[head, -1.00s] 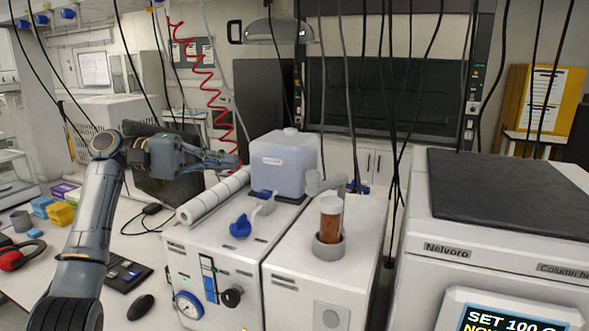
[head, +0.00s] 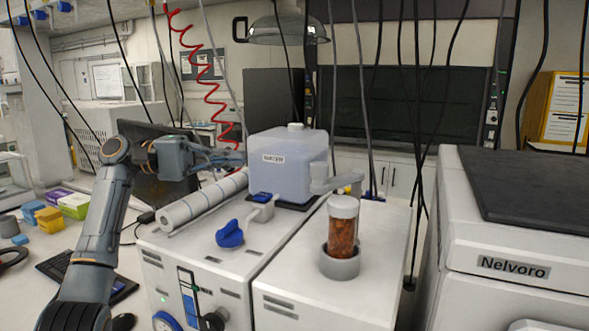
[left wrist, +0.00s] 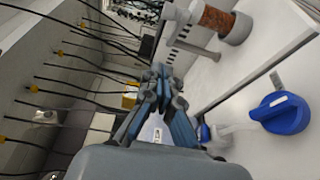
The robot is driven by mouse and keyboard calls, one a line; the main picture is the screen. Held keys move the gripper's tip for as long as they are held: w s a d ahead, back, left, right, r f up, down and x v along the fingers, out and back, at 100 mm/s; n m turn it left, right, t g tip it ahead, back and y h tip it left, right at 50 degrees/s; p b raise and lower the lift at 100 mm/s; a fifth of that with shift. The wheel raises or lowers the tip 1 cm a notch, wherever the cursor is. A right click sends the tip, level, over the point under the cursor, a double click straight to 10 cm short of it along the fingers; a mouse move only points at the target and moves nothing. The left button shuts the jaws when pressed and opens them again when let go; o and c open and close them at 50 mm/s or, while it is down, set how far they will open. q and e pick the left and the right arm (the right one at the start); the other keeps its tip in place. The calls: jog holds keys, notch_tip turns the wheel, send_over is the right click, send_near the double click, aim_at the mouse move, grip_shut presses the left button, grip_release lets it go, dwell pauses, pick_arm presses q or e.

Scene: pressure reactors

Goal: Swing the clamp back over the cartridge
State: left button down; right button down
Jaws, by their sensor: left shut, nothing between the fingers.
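The cartridge (head: 342,236), a clear cylinder with brown-orange filling, stands upright in a grey round holder (head: 340,264) on the right white unit. It also shows in the left wrist view (left wrist: 214,18). The clamp (head: 338,182) is a pale grey arm behind the cartridge's top, pointing to the side; in the head view the cartridge partly overlaps it. In the left wrist view the clamp arm (left wrist: 190,44) lies beside the cartridge, not over it. My left gripper (head: 238,159) is shut and empty, left of the blue-tinted tank and apart from clamp and cartridge. My right gripper is not in view.
A blue-tinted tank (head: 288,160) and a blue knob (head: 230,234) are on the left white unit, with a paper roll (head: 200,203) along its edge. Cables hang around the bench. A large Nelvoro machine (head: 510,240) stands at right, beyond a gap.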

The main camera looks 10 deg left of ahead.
pick_arm(q)
jog(key=s+d+p, duration=0.1)
jog(key=d+p, duration=0.2)
jog(key=d, duration=0.9)
jog(key=shift+s+p, duration=0.15)
jog(key=shift+p, duration=0.25)
jog(key=shift+d+r, duration=0.1)
